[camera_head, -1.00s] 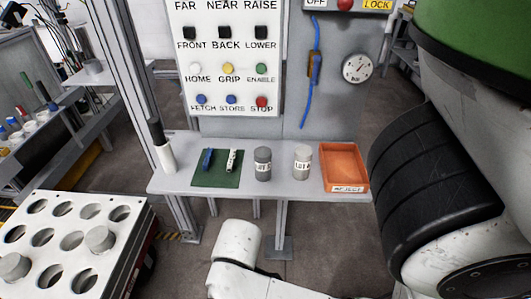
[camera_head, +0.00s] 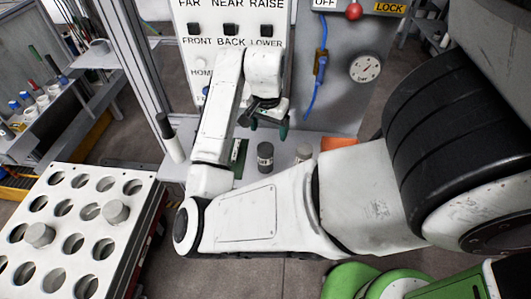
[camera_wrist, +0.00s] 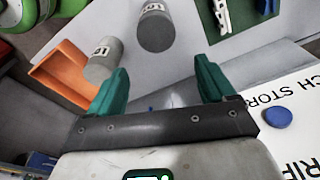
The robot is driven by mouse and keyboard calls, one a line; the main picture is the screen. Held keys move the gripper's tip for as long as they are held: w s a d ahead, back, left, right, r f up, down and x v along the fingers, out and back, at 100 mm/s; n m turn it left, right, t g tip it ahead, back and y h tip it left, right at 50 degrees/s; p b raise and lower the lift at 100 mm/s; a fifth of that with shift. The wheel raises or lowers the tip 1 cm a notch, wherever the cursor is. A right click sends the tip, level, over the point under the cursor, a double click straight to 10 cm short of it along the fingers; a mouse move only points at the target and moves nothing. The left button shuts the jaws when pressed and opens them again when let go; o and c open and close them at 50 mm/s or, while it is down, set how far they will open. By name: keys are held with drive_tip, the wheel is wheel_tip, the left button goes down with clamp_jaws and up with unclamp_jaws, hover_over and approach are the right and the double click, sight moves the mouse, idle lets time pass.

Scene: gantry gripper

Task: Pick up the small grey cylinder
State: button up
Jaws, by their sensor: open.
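A dark grey cylinder (camera_head: 265,157) with a label stands upright on the shelf below the button panel. A lighter grey cylinder (camera_head: 304,152), also labelled, stands to its right. In the wrist view the dark cylinder (camera_wrist: 155,28) is at top centre and the lighter one (camera_wrist: 103,60) is beyond the left finger. Two unlabelled-looking grey cylinders sit in a white rack, one (camera_head: 115,212) to the right of the other (camera_head: 38,235). My gripper (camera_head: 268,127) is in front of the panel, above the shelf. Its teal fingers (camera_wrist: 162,80) are apart and nothing is between them.
An orange tray (camera_head: 338,143) is at the shelf's right, partly behind my arm. A green mat (camera_head: 238,155) lies left of the dark cylinder, mostly hidden by my arm. The white rack (camera_head: 152,180) has several empty holes. A blue button (camera_wrist: 277,117) is near the right finger.

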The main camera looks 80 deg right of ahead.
sight(266, 149)
drive_tip(key=shift+w+a+f+m+y, duration=0.1)
drive_tip(key=shift+a+f+m+y, duration=0.15)
drive_tip(key=shift+a+m+y, duration=0.5)
drive_tip(key=shift+n, duration=0.25)
drive_tip(key=f, duration=0.4)
drive_tip(key=shift+a+f+p, duration=0.25)
drive_tip(key=shift+a+p, duration=0.1)
drive_tip(key=shift+w+d+f+p, duration=0.1)
drive_tip(key=shift+f+p, duration=0.25)
drive_tip(key=shift+f, duration=1.3)
drive_tip(key=shift+w+d+f+p, duration=0.1)
drive_tip(key=shift+f+p, duration=0.25)
drive_tip(key=shift+f, duration=1.25)
drive_tip(key=shift+c, duration=0.3)
drive_tip(key=c, duration=1.4)
drive_tip(key=shift+r, duration=0.1)
drive_tip(key=shift+c, duration=0.2)
